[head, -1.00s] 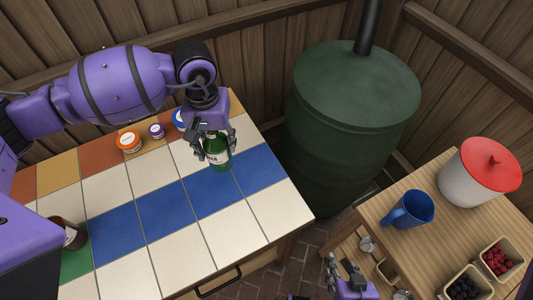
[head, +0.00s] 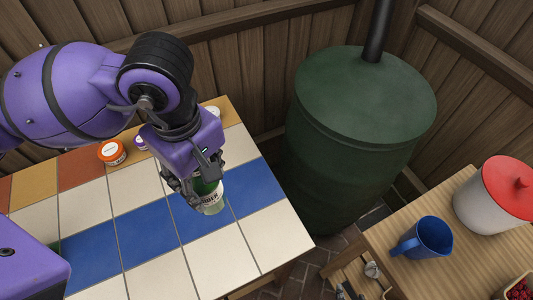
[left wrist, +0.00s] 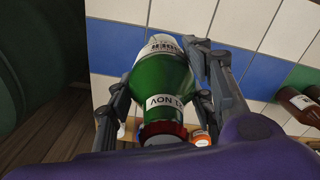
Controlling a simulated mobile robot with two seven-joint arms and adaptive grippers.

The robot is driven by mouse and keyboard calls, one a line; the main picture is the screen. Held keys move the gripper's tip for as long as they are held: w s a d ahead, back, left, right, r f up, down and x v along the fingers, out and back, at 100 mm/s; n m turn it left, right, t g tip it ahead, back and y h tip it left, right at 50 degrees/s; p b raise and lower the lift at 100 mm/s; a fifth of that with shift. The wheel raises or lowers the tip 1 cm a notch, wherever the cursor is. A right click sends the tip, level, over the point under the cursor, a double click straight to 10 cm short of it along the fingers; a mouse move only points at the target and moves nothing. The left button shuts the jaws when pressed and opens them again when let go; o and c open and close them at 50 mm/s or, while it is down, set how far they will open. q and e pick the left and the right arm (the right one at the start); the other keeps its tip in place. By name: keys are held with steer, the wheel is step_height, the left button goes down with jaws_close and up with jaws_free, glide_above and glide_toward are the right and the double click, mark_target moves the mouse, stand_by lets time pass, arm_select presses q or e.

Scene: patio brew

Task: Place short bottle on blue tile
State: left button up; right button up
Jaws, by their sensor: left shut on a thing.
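A green bottle (head: 210,197) with a white label and red cap is held in my left gripper (head: 200,188), whose fingers are shut around it. It also shows in the left wrist view (left wrist: 163,85), with the fingers on both sides. In the head view it is upright or nearly so, over the blue tile row (head: 146,230) of the counter. I cannot tell whether its base touches a tile. Blue tile (left wrist: 262,75) also shows beside the bottle in the left wrist view. My right gripper is out of the head view.
Jars with orange (head: 112,152) and purple (head: 140,142) lids stand along the back tiles. Brown bottles (left wrist: 298,104) show at the right of the left wrist view. A green barrel (head: 355,130) stands beyond the counter. A side table holds a blue mug (head: 425,238) and red-lidded pot (head: 492,195).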

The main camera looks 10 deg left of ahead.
arm_select(q)
steer(key=w+d+f, duration=0.6)
steer(key=w+f, duration=0.5)
steer(key=f, duration=0.1)
steer(key=shift+f+p, duration=0.25)
steer(key=shift+p, duration=0.15)
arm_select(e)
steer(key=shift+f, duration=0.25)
arm_select(q)
steer(key=shift+d, duration=0.15)
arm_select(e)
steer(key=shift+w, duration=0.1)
arm_select(q)
steer(key=shift+f, duration=0.25)
steer(key=o, duration=1.7)
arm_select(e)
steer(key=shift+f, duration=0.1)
arm_select(q)
steer(key=shift+r, duration=0.15)
